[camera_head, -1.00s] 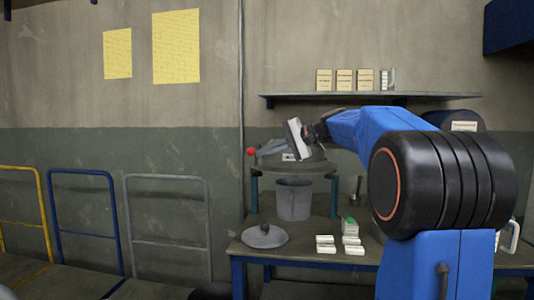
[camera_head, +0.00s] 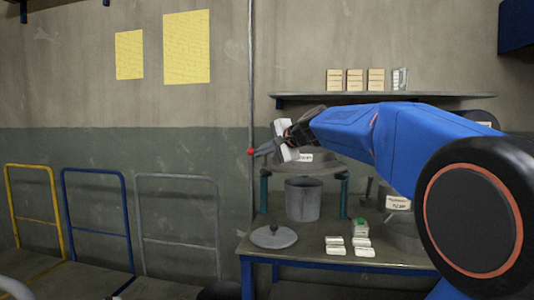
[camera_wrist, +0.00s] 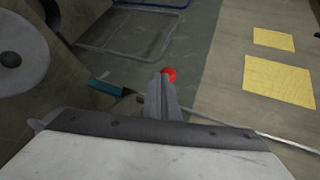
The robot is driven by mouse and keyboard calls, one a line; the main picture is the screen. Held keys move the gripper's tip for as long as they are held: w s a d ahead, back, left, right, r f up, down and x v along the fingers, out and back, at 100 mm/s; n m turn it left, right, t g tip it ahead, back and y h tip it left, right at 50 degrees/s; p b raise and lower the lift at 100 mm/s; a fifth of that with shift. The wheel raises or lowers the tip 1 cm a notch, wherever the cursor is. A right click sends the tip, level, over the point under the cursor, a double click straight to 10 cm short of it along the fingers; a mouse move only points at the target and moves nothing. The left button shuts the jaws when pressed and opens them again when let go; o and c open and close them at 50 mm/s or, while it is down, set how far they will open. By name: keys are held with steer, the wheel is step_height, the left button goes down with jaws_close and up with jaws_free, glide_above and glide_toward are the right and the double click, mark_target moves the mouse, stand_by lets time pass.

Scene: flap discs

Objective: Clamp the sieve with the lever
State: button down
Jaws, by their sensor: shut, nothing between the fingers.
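The sieve (camera_head: 322,164) is a shallow grey round body with a white label, resting on a teal stand (camera_head: 264,192); my gripper partly covers it. The lever's red knob (camera_head: 251,152) shows left of the sieve; most of its bar is hidden by my gripper. My gripper (camera_head: 260,150) is shut and empty, its grey fingers pointing left toward the knob. In the wrist view my closed fingers (camera_wrist: 163,78) lie in line with the red knob (camera_wrist: 170,74), very close to it. I cannot tell whether they touch.
A grey bucket (camera_head: 303,199) stands under the sieve. A round lid (camera_head: 273,236) and several small white blocks (camera_head: 336,246) lie on the bench. A shelf (camera_head: 385,99) with boxes hangs above. Rail frames (camera_head: 176,215) stand left of the bench, with clear floor between.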

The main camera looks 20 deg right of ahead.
steer(key=w+a+m+h, duration=0.1)
steer(key=w+a, duration=0.3)
steer(key=w, duration=0.1)
steer(key=shift+a, duration=0.25)
stand_by(0.5)
steer(key=shift+w, duration=0.1)
